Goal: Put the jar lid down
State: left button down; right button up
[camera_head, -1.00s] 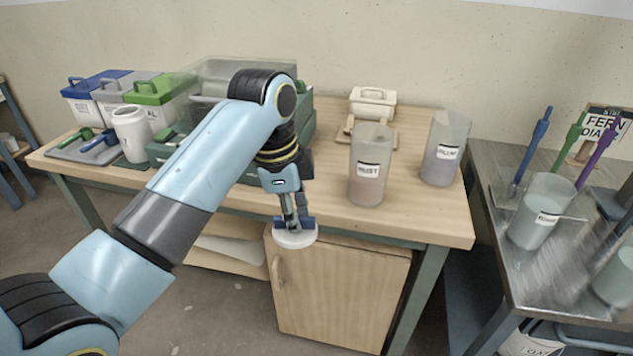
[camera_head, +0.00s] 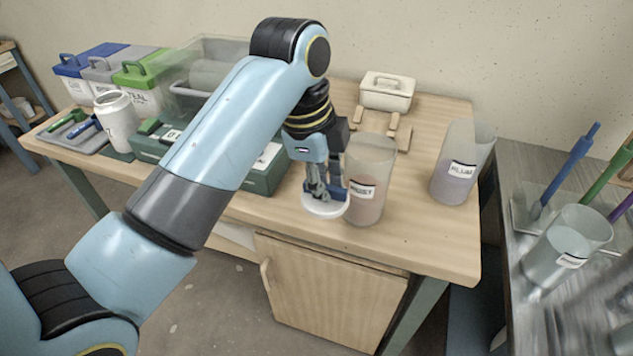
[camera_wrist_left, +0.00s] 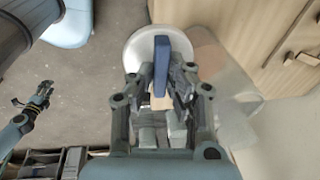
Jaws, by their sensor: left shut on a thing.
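The jar lid (camera_head: 326,209) is a round white disc with a raised blue piece (camera_wrist_left: 162,65) on top. My left gripper (camera_head: 325,186) is shut on that blue piece and holds the lid level by the front edge of the wooden table (camera_head: 430,240). I cannot tell whether the lid touches the table. In the left wrist view the white disc (camera_wrist_left: 143,45) lies beyond the fingers, partly hidden by them. What looks like my right gripper (camera_wrist_left: 32,112) is small at the left of that view; its fingers are unclear.
A clear labelled bucket (camera_head: 366,205) stands close right of the lid, another (camera_head: 456,185) farther right. A green crate (camera_head: 268,180) is behind the arm. A white box (camera_head: 387,92) stands at the back. A metal table (camera_head: 515,255) with a bucket (camera_head: 566,250) is at right.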

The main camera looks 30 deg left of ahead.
pick_arm(q)
jog(key=w+a+f, duration=0.4)
jog(key=a, duration=0.1)
jog(key=w+a+f, duration=0.2)
jog(key=a, duration=0.1)
jog(key=shift+w+a+f+b, duration=0.15)
jog(key=shift+w+b, duration=0.1)
jog(key=shift+b, duration=0.15)
jog(key=shift+w+a+f, duration=0.1)
jog(key=shift+w+a, duration=0.05)
jog(key=shift+a, duration=0.05)
jog(key=shift+f, duration=0.35)
jog(key=x, duration=0.3)
jog(key=shift+s+a+f, duration=0.2)
jog(key=shift+s+f, duration=0.05)
pick_arm(e)
jog(key=shift+s+a+f, duration=0.1)
jog(key=shift+s+f, duration=0.4)
jog(key=shift+f, duration=0.05)
pick_arm(q)
jog(key=c, duration=1.3)
grip_release()
jog(key=shift+c, duration=0.2)
pick_arm(e)
jog(key=shift+s, duration=0.15)
